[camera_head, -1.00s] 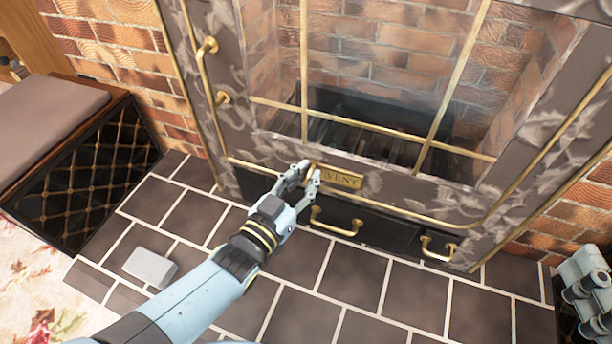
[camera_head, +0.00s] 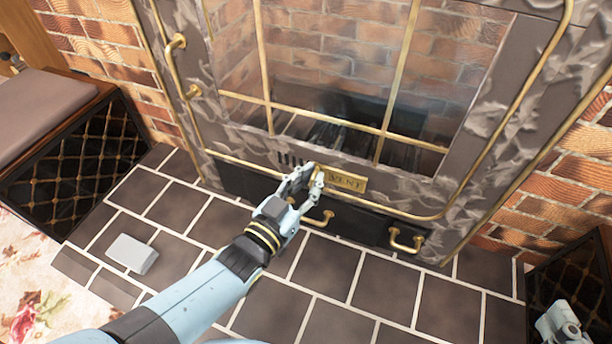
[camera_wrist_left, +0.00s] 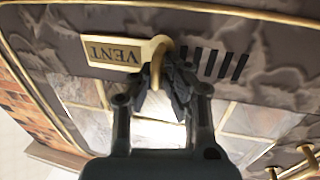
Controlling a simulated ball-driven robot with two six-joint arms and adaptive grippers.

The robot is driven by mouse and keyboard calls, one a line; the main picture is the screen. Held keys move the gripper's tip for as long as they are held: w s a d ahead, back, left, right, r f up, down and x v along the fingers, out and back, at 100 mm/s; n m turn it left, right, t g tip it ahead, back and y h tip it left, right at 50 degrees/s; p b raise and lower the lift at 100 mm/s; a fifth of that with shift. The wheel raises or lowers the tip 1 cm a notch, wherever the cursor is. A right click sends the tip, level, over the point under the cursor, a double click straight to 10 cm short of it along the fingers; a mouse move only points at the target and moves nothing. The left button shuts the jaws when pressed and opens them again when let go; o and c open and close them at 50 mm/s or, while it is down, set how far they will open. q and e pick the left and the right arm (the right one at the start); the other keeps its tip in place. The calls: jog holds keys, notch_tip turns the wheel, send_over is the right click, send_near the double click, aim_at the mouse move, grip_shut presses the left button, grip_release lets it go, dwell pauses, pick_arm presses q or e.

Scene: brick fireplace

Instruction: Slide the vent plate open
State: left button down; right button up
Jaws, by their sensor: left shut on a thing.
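The brass vent plate (camera_head: 347,181), marked VENT, sits on the grey patterned front of the fireplace below the glass. Dark vent slots (camera_head: 290,158) show uncovered to its left. In the left wrist view the plate (camera_wrist_left: 112,52) appears upside down, with its curved brass handle (camera_wrist_left: 163,58) at one end and the open slots (camera_wrist_left: 214,64) beside it. My left gripper (camera_head: 310,175) is shut on that handle; its fingers (camera_wrist_left: 160,84) partly hide it. My right gripper (camera_head: 562,326) shows only in part at the bottom right, away from the plate.
Below the plate are a black drawer strip with brass handles (camera_head: 405,240) and a dark tiled hearth (camera_head: 330,265). A pale block (camera_head: 132,253) lies on the hearth at left. A cushioned bench (camera_head: 75,150) stands at far left. A brass door handle (camera_head: 178,65) juts out at upper left.

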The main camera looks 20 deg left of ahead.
pick_arm(q)
jog(key=shift+d, duration=0.25)
jog(key=c, duration=1.4)
grip_release()
jog(key=shift+d, duration=0.1)
pick_arm(e)
jog(key=shift+w+d+r, duration=0.15)
jog(key=shift+w+r, duration=0.05)
jog(key=shift+r, duration=0.1)
jog(key=shift+f, duration=0.15)
pick_arm(q)
notch_tip(320, 180, up, 10)
jog(key=shift+f, duration=0.1)
